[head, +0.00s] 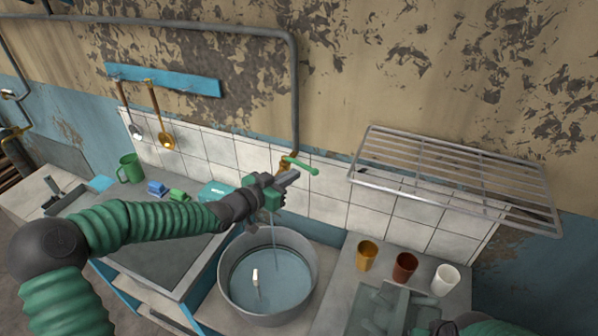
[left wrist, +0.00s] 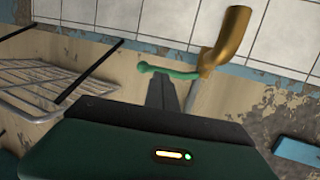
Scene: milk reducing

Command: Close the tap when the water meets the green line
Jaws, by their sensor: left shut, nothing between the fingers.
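The tap is a brass fitting (head: 287,162) with a green lever handle (head: 303,167), at the end of the wall pipe. In the left wrist view the brass spout (left wrist: 230,38) and green handle (left wrist: 168,72) lie just beyond my fingertips. My left gripper (head: 291,178) is shut and empty, close beside the handle; I cannot tell if they touch. A thin water stream (head: 273,232) falls into the round metal pot (head: 311,283). Water (head: 283,275) stands in the pot around a small pale upright object (head: 255,278). I cannot make out a green line. My right arm shows only partly at the bottom right.
A wire rack (head: 455,180) juts from the wall right of the tap. Orange (head: 367,255), brown (head: 404,267) and white (head: 445,279) cups stand on the right counter. A green mug (head: 130,168) stands at left. Ladles (head: 161,120) hang from a blue board (head: 163,79).

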